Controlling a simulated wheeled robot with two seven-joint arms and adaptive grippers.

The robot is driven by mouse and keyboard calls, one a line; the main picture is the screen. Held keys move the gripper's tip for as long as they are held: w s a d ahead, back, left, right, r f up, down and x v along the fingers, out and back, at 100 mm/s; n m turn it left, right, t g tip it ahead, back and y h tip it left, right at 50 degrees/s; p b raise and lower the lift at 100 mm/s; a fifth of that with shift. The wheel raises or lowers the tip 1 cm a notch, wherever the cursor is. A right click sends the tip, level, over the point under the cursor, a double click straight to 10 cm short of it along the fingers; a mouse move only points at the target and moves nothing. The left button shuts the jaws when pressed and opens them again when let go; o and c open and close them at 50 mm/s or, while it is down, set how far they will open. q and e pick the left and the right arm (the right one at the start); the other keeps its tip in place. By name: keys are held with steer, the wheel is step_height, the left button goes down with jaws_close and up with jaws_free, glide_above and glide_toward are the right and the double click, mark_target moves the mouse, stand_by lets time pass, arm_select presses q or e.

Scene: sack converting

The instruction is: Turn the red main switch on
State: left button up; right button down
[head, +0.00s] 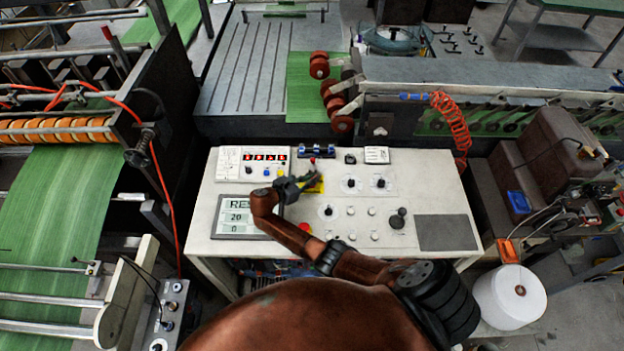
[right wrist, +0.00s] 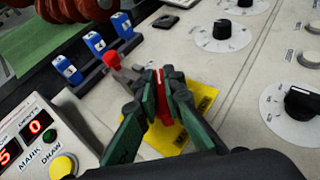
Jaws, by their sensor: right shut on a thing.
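The red main switch (right wrist: 158,78) is a red handle with a pale line along it, mounted on a yellow plate (right wrist: 205,100) on the control panel. In the head view the yellow plate (head: 319,187) shows in part, and the switch is mostly hidden by my gripper. My right gripper (right wrist: 164,84) has its green and black fingers on both sides of the red handle and is shut on it. In the head view the right gripper (head: 308,180) reaches the panel's upper middle. My left gripper is not in view.
A red-tipped lever (right wrist: 112,60) stands close beside the fingers, near the blue rocker switches (right wrist: 95,42). Black dials (right wrist: 222,30) lie to the right. A display box (right wrist: 38,140) with a yellow button is at lower left. A red button (head: 305,228) is near my forearm.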

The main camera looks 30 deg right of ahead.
steer(key=c, duration=2.3)
jaws_free()
steer(key=v, duration=1.2)
